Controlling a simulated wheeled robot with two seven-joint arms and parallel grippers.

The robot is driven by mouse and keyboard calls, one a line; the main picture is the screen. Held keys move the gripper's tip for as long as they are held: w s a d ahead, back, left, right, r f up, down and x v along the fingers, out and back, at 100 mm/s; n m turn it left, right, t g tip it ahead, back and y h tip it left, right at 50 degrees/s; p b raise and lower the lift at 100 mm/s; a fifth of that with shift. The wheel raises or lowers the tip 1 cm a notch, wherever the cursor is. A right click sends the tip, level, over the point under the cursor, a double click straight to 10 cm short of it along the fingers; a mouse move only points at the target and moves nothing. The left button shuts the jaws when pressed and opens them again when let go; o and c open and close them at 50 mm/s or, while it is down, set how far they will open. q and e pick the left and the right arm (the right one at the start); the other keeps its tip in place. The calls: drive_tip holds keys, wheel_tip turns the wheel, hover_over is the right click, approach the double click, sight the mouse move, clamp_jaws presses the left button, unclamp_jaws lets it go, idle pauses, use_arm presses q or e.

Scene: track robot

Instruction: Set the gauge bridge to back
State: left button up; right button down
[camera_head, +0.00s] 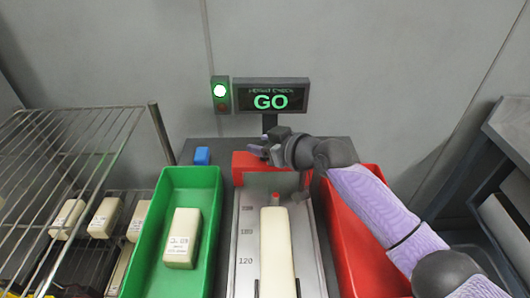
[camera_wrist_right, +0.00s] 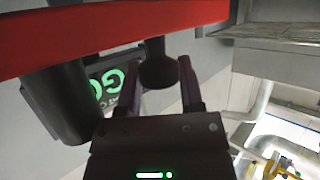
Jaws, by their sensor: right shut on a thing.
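The red gauge bridge (camera_head: 262,164) spans the far end of the metal track (camera_head: 246,215), beyond the printed 180 mark. In the right wrist view, the bridge's red bar (camera_wrist_right: 120,38) crosses the top of the picture. My right gripper (camera_head: 264,150) is at the top of the bridge. In the wrist view its two purple fingers (camera_wrist_right: 160,82) are on either side of a dark round knob (camera_wrist_right: 157,64), shut on it. A long cream block (camera_head: 277,252) lies on the track in front of the bridge, with a small red piece (camera_head: 275,199) behind it. My left gripper is not in view.
A display (camera_head: 270,96) reads GO, beside a lit green lamp (camera_head: 220,91). A green bin (camera_head: 140,240) holding a cream block stands left of the track, a red bin (camera_head: 365,245) right. A wire rack (camera_head: 75,140) with cream blocks is at far left.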

drive_tip(key=shift+w+f, duration=0.1)
drive_tip(key=shift+w, duration=0.05)
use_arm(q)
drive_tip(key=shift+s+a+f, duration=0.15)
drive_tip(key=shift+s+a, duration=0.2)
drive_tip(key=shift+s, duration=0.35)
use_arm(e)
drive_tip(key=c, duration=0.7)
unclamp_jaws()
drive_tip(key=shift+r, duration=0.2)
drive_tip(key=o, duration=0.5)
drive_tip(key=shift+w+f, duration=0.15)
drive_tip(key=shift+w, duration=0.1)
drive_tip(key=shift+c, duration=0.2)
drive_tip(key=shift+s+d+r, duration=0.2)
drive_tip(key=shift+s, duration=0.05)
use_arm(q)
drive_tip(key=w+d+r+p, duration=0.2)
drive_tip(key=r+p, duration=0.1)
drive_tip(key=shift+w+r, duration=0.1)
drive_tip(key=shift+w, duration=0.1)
use_arm(e)
drive_tip(key=v, duration=0.9)
drive_tip(key=shift+s+d, duration=0.15)
drive_tip(key=shift+s, duration=0.05)
